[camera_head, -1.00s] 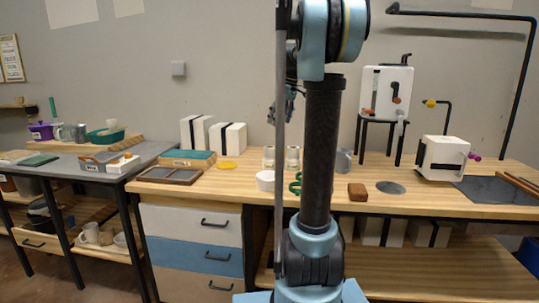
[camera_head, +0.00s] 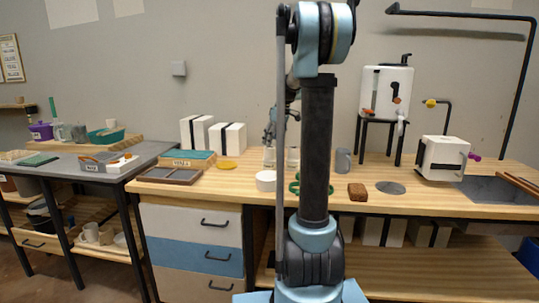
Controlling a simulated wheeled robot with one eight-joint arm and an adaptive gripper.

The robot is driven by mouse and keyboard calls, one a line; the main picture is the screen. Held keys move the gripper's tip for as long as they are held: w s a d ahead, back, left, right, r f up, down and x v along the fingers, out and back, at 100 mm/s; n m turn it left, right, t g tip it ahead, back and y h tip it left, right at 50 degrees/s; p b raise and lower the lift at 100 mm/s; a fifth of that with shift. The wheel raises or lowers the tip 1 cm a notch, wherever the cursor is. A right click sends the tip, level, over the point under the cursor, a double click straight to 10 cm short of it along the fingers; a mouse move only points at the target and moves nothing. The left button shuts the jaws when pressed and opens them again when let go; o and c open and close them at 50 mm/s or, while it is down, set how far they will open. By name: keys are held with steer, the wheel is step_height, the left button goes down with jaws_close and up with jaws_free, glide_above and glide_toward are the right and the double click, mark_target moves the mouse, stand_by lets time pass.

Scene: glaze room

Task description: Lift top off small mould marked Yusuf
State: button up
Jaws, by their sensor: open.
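Two white block-shaped moulds with black bands stand at the back left of the wooden bench: one taller (camera_head: 187,133) and one lower and wider (camera_head: 218,140). I can read no name on either. A third white block with a black band (camera_head: 452,146) stands at the right of the bench, with a pink knob at its side. I cannot tell which is marked Yusuf. My gripper (camera_head: 270,134) is open, over the middle of the bench and right of the two left moulds. It is small in view and partly hidden by my arm. It looks empty and apart from the moulds.
A teal-topped box with an unreadable label (camera_head: 180,162), a shallow tray (camera_head: 170,176) and a yellow disc (camera_head: 227,165) lie near the left moulds. White jars, a grey cup (camera_head: 343,161) and a brown sponge (camera_head: 357,192) are mid-bench. A white tank (camera_head: 386,85) stands right.

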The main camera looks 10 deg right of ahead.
mark_target(270, 150)
steer(key=shift+s+x, duration=0.2)
steer(key=shift+x, duration=2.75)
steer(key=shift+a, duration=0.2)
steer(key=c, duration=1.1)
